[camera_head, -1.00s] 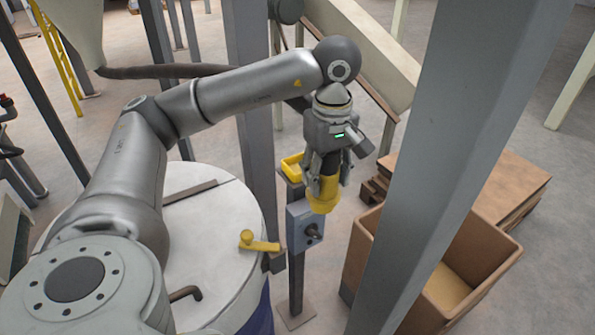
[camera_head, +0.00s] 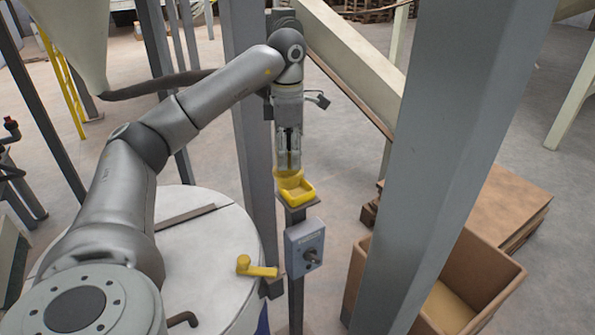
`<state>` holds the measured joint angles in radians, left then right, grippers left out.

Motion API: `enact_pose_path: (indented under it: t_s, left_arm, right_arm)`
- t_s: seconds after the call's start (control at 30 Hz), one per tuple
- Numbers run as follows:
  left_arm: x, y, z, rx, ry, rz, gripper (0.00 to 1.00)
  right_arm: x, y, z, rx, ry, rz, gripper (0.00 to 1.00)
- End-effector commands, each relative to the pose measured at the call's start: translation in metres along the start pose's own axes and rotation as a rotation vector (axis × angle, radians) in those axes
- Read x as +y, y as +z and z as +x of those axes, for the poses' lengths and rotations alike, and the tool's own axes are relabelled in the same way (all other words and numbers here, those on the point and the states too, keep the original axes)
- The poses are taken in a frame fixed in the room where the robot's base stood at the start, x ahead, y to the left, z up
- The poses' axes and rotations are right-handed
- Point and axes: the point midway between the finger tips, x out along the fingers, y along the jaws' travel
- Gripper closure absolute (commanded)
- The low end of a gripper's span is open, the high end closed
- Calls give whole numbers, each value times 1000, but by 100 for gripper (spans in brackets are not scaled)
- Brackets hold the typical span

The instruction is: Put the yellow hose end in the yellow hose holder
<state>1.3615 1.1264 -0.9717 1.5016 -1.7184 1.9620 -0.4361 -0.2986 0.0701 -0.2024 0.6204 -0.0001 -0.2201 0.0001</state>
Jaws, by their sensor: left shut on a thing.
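My left gripper (camera_head: 289,164) points down and is shut on the yellow hose end (camera_head: 287,180). The yellow hose holder (camera_head: 306,195) is an open, tray-like yellow piece on top of a grey post. The hose end is right at the holder, overlapping its back left part in the picture. I cannot tell whether it is inside, touching or just behind and above the holder. My right gripper is not in view.
A grey control box with a knob (camera_head: 305,247) is on the post below the holder. A white drum top (camera_head: 195,250) with a yellow handle (camera_head: 257,267) is at left. A thick grey column (camera_head: 455,130) and a brown box (camera_head: 470,258) stand to the right.

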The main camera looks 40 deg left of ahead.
Motion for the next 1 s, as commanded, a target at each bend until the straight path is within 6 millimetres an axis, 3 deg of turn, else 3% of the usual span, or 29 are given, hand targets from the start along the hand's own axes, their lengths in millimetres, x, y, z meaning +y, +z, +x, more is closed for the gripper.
enact_pose_path:
  t_s: [0.17,0.4,0.77,1.0]
  left_arm:
    - [31,11,10,1,-2,-1,85]
    - [63,22,53,2,-1,1,85]
    - [80,27,77,2,0,3,85]
    - [79,27,104,1,1,3,85]
  right_arm:
    - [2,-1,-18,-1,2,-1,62]
    - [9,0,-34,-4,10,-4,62]
    - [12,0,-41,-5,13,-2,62]
    - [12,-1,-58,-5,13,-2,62]
